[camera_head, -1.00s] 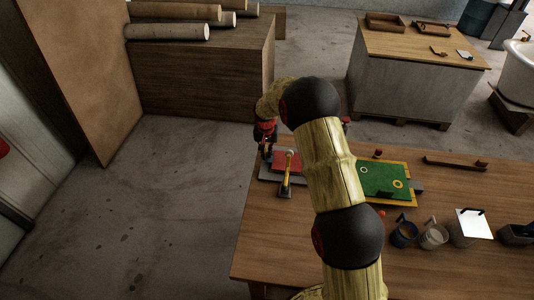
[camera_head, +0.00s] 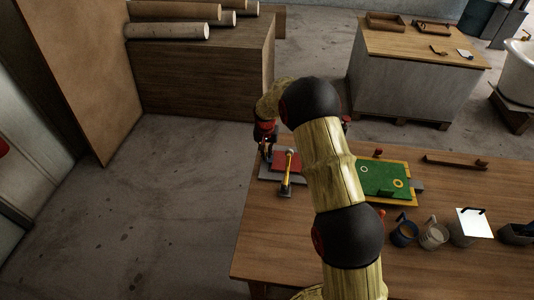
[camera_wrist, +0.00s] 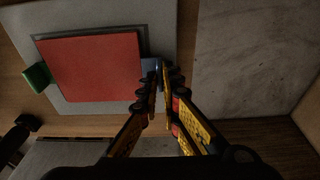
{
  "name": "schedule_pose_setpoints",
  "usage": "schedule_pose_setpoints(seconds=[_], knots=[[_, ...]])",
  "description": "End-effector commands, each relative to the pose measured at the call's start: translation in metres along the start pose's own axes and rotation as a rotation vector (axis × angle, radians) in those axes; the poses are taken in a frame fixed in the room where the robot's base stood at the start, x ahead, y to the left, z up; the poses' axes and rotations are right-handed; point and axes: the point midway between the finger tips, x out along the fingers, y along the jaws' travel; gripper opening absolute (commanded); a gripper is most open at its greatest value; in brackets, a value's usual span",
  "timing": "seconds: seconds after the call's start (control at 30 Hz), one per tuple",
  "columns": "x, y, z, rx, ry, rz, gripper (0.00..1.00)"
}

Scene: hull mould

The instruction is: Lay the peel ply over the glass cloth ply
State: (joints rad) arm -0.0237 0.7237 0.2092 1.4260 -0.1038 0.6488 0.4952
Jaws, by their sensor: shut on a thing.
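A flat red sheet (camera_wrist: 90,66), which I take to be the peel ply, lies on a grey board (camera_wrist: 160,20). It also shows in the head view (camera_head: 290,161) at the table's left end. A blue tab (camera_wrist: 150,66) is at its right edge and a green tab (camera_wrist: 37,77) at its left in the wrist view. My gripper (camera_wrist: 158,70) is shut on the blue tab, with the sheet still flat. A green panel with rings (camera_head: 383,180) lies on a yellow board (camera_head: 412,198) to the right, partly behind my arm. I cannot tell which thing is the glass cloth ply.
A yellow-handled tool (camera_head: 286,182) stands near the red sheet's front edge. Cups (camera_head: 405,234) and containers (camera_head: 471,227) stand at the table's right front, and a wooden bar (camera_head: 455,162) lies at the back right. The table's left front is clear.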

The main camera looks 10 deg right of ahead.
Motion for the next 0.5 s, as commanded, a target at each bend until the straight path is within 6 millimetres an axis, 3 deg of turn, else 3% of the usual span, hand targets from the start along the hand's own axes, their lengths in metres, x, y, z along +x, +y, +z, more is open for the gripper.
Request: schedule_pose_setpoints(seconds=[0.07, 0.1, 0.5], knots=[[0.0003, 0.0002, 0.0003, 0.0, -0.001, 0.0, 0.0], [0.0003, 0.0002, 0.0003, 0.0, -0.001, 0.0, 0.06], [0.0001, 0.0001, 0.0002, 0.0, 0.0, 0.0, 0.27]])
